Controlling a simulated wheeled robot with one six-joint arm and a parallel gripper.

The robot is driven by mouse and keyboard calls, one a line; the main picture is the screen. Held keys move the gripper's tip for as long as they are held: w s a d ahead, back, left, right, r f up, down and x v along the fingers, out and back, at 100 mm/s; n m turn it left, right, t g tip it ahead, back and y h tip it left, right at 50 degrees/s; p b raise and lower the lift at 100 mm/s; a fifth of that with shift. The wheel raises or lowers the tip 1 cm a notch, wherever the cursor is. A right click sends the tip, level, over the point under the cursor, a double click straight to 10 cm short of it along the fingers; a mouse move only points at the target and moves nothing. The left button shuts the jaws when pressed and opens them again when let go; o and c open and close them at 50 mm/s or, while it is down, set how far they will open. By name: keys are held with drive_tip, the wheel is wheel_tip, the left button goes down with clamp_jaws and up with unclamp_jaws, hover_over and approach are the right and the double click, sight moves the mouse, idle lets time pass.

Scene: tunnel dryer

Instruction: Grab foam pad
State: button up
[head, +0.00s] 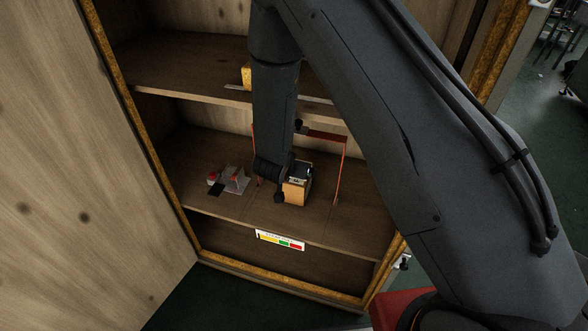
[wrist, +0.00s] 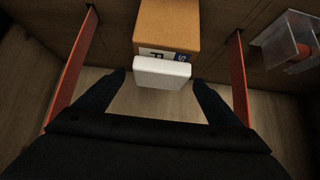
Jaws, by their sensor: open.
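The foam pad appears to be the small white block (wrist: 162,73) in the middle of the wrist view. It is in front of a brown box (wrist: 167,25) and overlaps the box's label. My gripper (wrist: 159,82) is open, with one dark finger on each side of the white block and gaps visible between. The block does not look gripped. In the head view my gripper (head: 282,186) reaches onto the middle shelf beside the brown box (head: 295,192); my wrist hides part of that area. I cannot tell from these views whether the block touches the box.
A red frame (head: 341,172) stands around the box, and its posts (wrist: 240,75) flank my gripper closely. A clear container with red parts (wrist: 291,42) stands to the right in the wrist view. The upper shelf (head: 180,65) is above, and the open door (head: 80,180) is at left.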

drive_tip(key=shift+w+d+f, duration=0.1)
drive_tip(key=shift+w+f, duration=0.1)
drive_tip(key=shift+f, duration=0.1)
drive_tip(key=shift+c, duration=0.4)
drive_tip(key=c, duration=1)
drive_tip(key=shift+r, duration=0.15)
